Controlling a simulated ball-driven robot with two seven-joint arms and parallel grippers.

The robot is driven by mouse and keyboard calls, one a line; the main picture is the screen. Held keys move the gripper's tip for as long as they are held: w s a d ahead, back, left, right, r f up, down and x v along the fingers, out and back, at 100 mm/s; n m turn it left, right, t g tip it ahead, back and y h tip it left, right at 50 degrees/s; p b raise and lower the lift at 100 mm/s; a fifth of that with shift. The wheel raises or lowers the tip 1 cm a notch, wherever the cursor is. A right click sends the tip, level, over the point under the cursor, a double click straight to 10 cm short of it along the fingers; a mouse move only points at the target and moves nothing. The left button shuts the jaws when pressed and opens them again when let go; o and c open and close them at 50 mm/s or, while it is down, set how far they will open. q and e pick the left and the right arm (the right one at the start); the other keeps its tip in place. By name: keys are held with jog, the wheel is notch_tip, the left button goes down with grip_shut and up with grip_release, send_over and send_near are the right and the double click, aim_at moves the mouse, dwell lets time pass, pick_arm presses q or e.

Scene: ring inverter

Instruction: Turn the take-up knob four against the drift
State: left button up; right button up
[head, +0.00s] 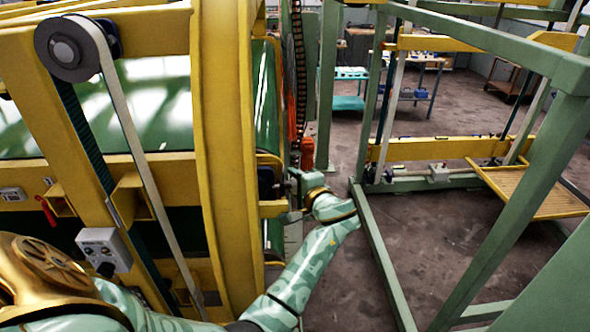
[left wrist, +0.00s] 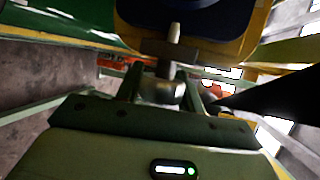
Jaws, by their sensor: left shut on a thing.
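My left gripper (head: 290,189) is at the right side of the large yellow ring frame, next to a dark unit (head: 267,182) set in a yellow bracket. In the left wrist view its two fingers (left wrist: 163,86) are shut around a round metallic knob (left wrist: 160,92). A pale shaft (left wrist: 174,38) runs from the knob up to the dark unit with its yellow housing (left wrist: 247,34). In the head view the knob is hidden by the gripper. Any number on the knob is not readable. My right gripper is not in view.
The yellow ring (head: 222,150) stands close on the left of my gripper. An orange-red part (head: 307,153) is just above it. A green frame (head: 375,250) stands to the right, with a yellow slatted platform (head: 535,190). Bare floor lies between.

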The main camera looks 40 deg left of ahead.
pick_arm(q)
jog(key=g+h+p, duration=0.1)
jog(key=p, duration=0.2)
jog(key=shift+r+m+h, duration=0.1)
jog(key=shift+m+h, duration=0.2)
jog(key=shift+s+d+f+m+g+h+p, duration=0.1)
jog(key=shift+f+m+g+h+p, duration=0.25)
jog(key=shift+g+h+p, duration=0.35)
jog(key=o, duration=1)
jog(key=shift+r, duration=0.1)
